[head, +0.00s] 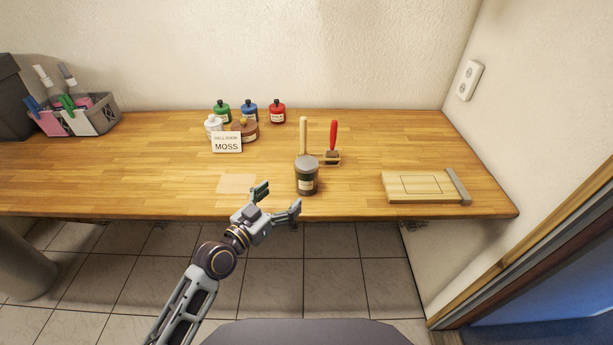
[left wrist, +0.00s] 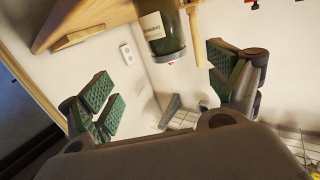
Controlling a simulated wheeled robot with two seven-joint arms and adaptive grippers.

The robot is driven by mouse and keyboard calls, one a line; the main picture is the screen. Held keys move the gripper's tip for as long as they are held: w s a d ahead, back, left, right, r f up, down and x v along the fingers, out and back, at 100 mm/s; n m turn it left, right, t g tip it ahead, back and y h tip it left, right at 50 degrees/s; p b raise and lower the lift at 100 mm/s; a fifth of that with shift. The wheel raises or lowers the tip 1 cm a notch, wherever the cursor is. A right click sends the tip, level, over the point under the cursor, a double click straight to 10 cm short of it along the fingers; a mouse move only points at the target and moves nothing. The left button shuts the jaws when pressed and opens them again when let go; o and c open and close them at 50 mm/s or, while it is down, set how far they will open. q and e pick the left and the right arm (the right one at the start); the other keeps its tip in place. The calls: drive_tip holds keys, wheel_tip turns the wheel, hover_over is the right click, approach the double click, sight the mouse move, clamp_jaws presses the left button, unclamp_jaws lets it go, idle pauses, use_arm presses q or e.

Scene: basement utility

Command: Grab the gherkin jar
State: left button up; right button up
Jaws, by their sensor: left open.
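The gherkin jar (head: 306,178), dark with a grey lid and a pale label, stands upright near the front edge of the wooden worktop (head: 110,180). In the left wrist view the jar (left wrist: 156,30) appears upside down at the top, between and beyond the fingers. My left gripper (head: 279,198) is open and empty, at the worktop's front edge, left of and nearer than the jar. Its two green-padded fingers (left wrist: 168,92) are wide apart in the wrist view and do not touch the jar. My right gripper is in neither view.
A MOSS card (head: 227,143) stands before several paint bottles (head: 277,112). A wooden board (head: 420,187) lies right, a pen basket (head: 98,115) far left.

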use_arm(q)
drive_tip(key=shift+w+a+r+t, duration=0.1)
drive_tip(key=shift+w+r+t, duration=0.3)
drive_tip(key=shift+r, duration=0.1)
drive_tip(key=p, duration=0.2)
approach(313, 158)
drive_tip(key=shift+w+d+f, duration=0.2)
drive_tip(key=shift+w+d, duration=0.05)
drive_tip(key=shift+w, duration=0.2)
drive_tip(key=shift+w+d+f, duration=0.2)
drive_tip(key=shift+w+d, duration=0.05)
drive_tip(key=shift+w, duration=0.2)
drive_tip(key=shift+w, duration=0.15)
drive_tip(key=shift+x, duration=1.3)
drive_tip(key=shift+p+x, duration=0.4)
drive_tip(key=shift+x, duration=0.8)
drive_tip(key=shift+a, duration=0.15)
